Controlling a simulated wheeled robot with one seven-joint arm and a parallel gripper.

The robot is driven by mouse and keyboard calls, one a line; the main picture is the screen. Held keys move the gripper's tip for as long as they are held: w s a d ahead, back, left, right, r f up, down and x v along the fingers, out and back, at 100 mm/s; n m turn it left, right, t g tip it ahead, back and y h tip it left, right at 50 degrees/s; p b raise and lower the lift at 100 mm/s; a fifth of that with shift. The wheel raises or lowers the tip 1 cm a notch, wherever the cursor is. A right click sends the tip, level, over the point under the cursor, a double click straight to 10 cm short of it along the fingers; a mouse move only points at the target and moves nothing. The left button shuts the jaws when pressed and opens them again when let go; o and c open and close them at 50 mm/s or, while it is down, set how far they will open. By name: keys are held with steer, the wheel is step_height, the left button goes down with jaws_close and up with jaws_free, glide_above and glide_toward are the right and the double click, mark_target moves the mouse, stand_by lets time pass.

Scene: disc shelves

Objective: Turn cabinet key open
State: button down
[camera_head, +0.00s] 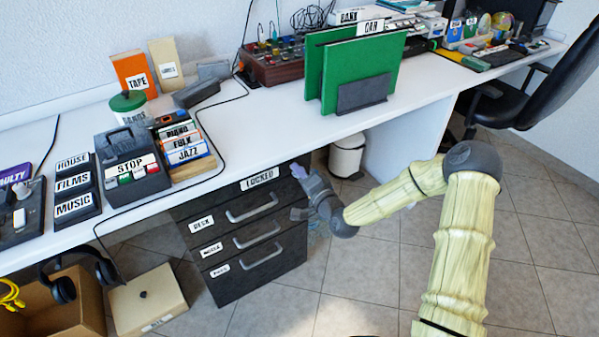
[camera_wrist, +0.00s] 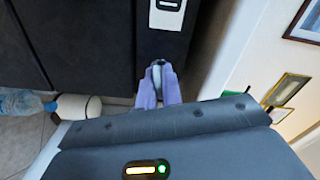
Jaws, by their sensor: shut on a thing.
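The black cabinet (camera_head: 230,225) under the desk has three drawers with grey handles, all closed. A sign reading LOCKED (camera_head: 259,178) is at its top right. My gripper (camera_head: 299,171) is at the cabinet's upper right front corner, just right of the sign. In the wrist view my gripper (camera_wrist: 158,84) has its pale purple fingers shut on a small greyish piece, the key (camera_wrist: 157,72), against the dark cabinet front (camera_wrist: 100,40). The key is mostly hidden by the fingers, and its turn angle cannot be told. The key is not visible in the head view.
The white desk (camera_head: 275,110) overhangs the cabinet close above my gripper. A white bin (camera_head: 346,158) stands right of the cabinet. A cardboard box (camera_head: 65,315) and a beige box (camera_head: 147,300) are on the floor at left. The tiled floor in front is clear.

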steer(key=n, duration=0.3)
steer(key=shift+f+n, duration=0.1)
steer(key=shift+n, duration=0.3)
steer(key=n+b, duration=0.1)
steer(key=n, duration=0.2)
steer(key=shift+n, duration=0.3)
steer(key=n+b, duration=0.1)
steer(key=n, duration=0.2)
steer(key=shift+f+n, duration=0.1)
steer(key=shift+n, duration=0.2)
steer(key=shift+n+b, duration=0.95)
steer(key=shift+n, duration=0.55)
steer(key=c, duration=1.6)
jaws_free()
steer(key=shift+o, duration=0.2)
